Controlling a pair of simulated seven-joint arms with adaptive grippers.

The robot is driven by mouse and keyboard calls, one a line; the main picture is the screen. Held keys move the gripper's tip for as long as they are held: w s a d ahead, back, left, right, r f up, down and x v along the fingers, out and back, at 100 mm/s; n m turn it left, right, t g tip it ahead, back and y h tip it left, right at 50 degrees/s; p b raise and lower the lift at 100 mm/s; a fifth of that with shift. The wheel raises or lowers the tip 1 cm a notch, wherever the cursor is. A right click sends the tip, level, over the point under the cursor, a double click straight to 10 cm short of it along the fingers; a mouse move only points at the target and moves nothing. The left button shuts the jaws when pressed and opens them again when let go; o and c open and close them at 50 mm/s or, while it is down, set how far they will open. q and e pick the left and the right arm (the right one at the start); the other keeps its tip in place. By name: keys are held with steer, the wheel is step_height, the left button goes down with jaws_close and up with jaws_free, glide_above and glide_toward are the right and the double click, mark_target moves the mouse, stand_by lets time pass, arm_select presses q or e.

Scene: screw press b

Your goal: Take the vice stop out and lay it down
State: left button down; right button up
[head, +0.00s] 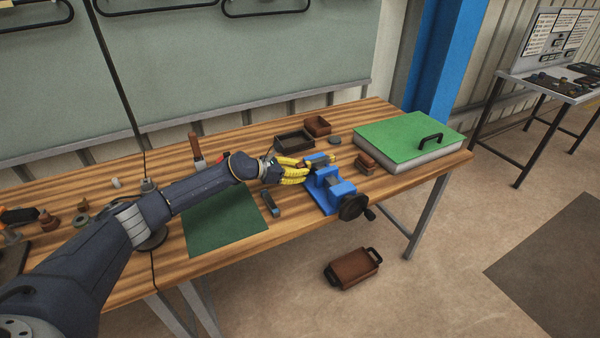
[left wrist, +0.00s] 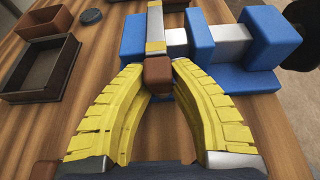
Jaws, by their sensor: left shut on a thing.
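The blue vice (head: 341,187) stands near the front right of the table, with its dark handwheel at the right. It also shows in the left wrist view (left wrist: 262,30). The vice stop (left wrist: 156,28) is a narrow grey-brown bar with a yellow band and a brown block at its near end. It lies across the left part of the vice, between or over blue blocks; I cannot tell whether it is seated or lifted clear. My left gripper (left wrist: 158,78), with yellow fingers, is shut on the stop's brown end. It also shows in the head view (head: 306,170). My right gripper is not in view.
A dark green mat (head: 222,222) lies on the table left of the vice, with a small grey block (head: 270,205) at its right edge. Open trays (head: 294,141) stand behind my gripper. A green-topped case (head: 405,137) is at the right. A brown case (head: 352,269) lies on the floor.

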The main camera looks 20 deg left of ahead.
mark_target(300, 164)
arm_select(q)
steer(key=shift+r, duration=1.5)
steer(key=shift+r, duration=0.9)
